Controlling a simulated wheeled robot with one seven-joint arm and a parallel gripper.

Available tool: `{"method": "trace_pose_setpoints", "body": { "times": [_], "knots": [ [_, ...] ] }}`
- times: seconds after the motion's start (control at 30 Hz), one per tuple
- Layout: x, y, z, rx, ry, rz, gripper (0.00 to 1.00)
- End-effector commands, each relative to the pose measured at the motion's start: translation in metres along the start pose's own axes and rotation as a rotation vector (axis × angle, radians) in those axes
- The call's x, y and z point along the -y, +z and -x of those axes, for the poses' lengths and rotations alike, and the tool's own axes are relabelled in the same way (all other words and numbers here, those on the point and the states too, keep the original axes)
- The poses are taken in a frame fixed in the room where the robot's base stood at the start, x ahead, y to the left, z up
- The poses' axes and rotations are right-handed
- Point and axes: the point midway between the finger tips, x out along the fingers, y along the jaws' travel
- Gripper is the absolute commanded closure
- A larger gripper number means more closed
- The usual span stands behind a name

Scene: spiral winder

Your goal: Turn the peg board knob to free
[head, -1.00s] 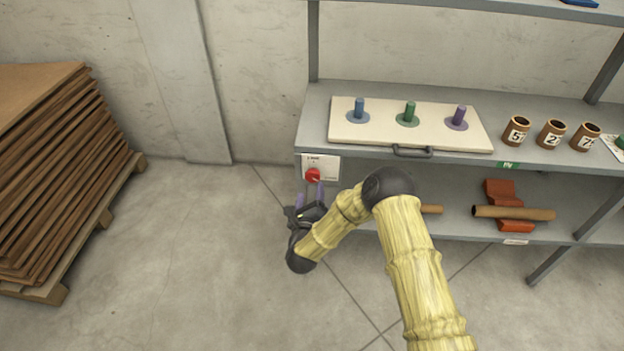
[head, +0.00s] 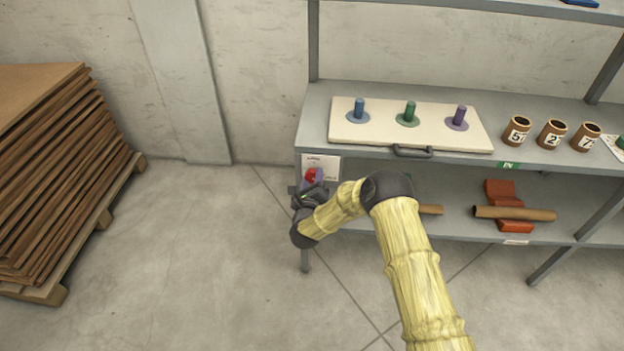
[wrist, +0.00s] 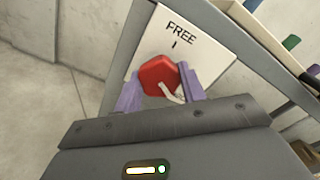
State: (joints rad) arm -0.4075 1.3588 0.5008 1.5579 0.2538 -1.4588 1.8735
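The red knob (head: 311,174) sits on a white plate (head: 328,165) at the left end of the shelf's front. In the wrist view the red knob (wrist: 158,74) has a white pointer aimed down and to the right, away from the word FREE and its tick at the plate's top. My gripper (wrist: 159,80) has its two purple fingers apart, one on each side of the knob. A small gap seems to show beside the knob; I cannot tell whether either finger touches it. In the head view my gripper (head: 311,182) partly covers the knob.
The peg board (head: 345,133), with blue, green and purple pegs, lies on the shelf above. A handle (head: 412,153) sticks out at its front edge. Numbered cups (head: 551,134) stand to the right. The floor left of the shelf is clear up to a stack of brown sheets (head: 60,170).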

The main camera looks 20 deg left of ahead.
Motion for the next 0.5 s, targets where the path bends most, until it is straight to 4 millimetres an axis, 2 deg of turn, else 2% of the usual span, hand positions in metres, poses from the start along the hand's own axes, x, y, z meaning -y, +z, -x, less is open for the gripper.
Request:
{"method": "trace_pose_setpoints", "body": {
  "times": [0.5],
  "knots": [
    [-0.0014, -0.0008, 0.0005, 0.0, 0.002, 0.074, 0.82]
  ]
}}
